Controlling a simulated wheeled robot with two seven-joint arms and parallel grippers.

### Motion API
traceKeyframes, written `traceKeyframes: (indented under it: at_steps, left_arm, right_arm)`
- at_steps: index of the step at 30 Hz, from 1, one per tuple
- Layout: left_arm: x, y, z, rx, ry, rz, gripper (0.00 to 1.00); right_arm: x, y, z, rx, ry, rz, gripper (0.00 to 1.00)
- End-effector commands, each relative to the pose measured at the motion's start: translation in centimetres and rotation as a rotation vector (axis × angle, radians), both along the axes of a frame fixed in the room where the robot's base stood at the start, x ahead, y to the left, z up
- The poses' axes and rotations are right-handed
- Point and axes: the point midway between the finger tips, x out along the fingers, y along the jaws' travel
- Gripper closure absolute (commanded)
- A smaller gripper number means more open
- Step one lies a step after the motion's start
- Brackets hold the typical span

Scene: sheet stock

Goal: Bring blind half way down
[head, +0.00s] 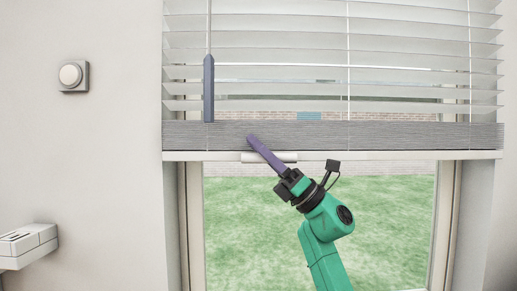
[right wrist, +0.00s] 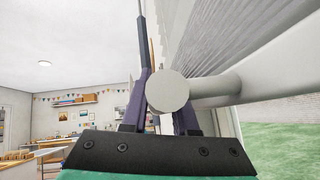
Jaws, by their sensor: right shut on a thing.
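The blind (head: 420,58) has pale slats across the upper part of the window. Its wide grey bottom section (head: 400,136) ends in a white bottom rail (head: 400,155), with the window bare below. A short white round handle (head: 285,157) sits on this rail. My right gripper (head: 254,141) has purple fingers and reaches up to the handle from below. In the right wrist view the round white end of the handle (right wrist: 167,91) lies between the fingers, which are shut on it. A blue-grey wand (head: 208,90) hangs at the blind's left. My left gripper is out of view.
A round wall knob (head: 71,75) is left of the window. A white fixture (head: 28,245) stands out from the wall at lower left. Grass (head: 390,220) shows through the window. Behind, the right wrist view shows a room with shelves (right wrist: 85,103) and bunting.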

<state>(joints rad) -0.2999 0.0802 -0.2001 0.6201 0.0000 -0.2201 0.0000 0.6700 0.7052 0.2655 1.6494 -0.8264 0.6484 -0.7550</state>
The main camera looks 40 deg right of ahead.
Motion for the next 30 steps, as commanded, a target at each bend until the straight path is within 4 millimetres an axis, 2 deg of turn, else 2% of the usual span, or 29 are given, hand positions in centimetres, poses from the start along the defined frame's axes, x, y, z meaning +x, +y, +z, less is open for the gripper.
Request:
traceKeyframes:
  at_steps: [7,8,9,19,26,30]
  left_arm:
    - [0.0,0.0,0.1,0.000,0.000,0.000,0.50]
    - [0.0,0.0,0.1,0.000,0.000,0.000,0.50]
    - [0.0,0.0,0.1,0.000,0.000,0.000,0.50]
    - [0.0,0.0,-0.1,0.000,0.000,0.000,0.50]
    - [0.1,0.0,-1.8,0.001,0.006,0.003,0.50]
    - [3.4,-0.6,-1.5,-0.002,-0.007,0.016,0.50]
  right_arm:
    - [0.0,0.1,0.0,-0.002,0.002,0.001,1.00]
    - [0.0,0.1,0.0,-0.002,0.002,0.001,0.65]
    - [0.0,0.1,0.0,-0.002,0.002,0.001,0.60]
    - [-0.1,-0.1,-0.2,-0.001,0.001,0.000,0.60]
    - [-1.7,-1.6,-2.9,-0.001,0.003,-0.002,0.60]
    - [-3.2,-3.0,-4.8,-0.002,0.003,-0.002,0.60]
